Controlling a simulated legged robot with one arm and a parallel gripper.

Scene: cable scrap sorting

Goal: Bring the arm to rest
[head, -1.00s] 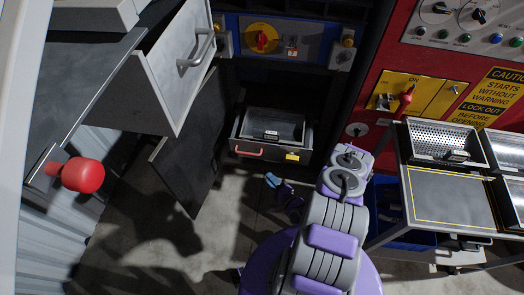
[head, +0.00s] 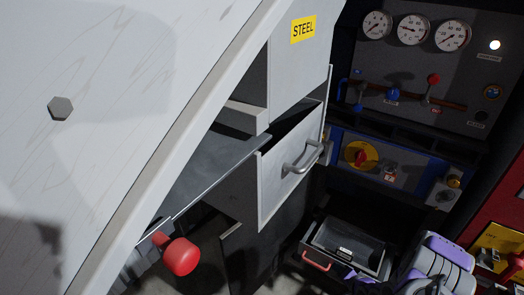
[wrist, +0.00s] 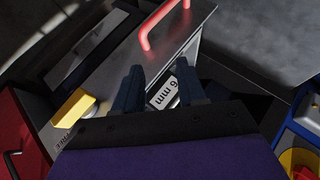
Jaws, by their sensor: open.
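My gripper (wrist: 160,84) shows in the wrist view as two dark blue fingers set apart. It is open. A white "6 mm" label (wrist: 166,90) shows between and beyond the fingers; I cannot tell what it is fixed to, and I see nothing clamped. In the head view my purple and grey arm is at the bottom right, low by the open drawer (head: 318,266), and the gripper there is mostly hidden. The drawer's red handle (head: 316,261) also shows at the top of the wrist view (wrist: 163,22).
A white panel (head: 110,110) fills the head view's left. A red knob (head: 181,256) sticks out below. Behind are a gauge panel (head: 412,75) and a blue switch panel (head: 375,160).

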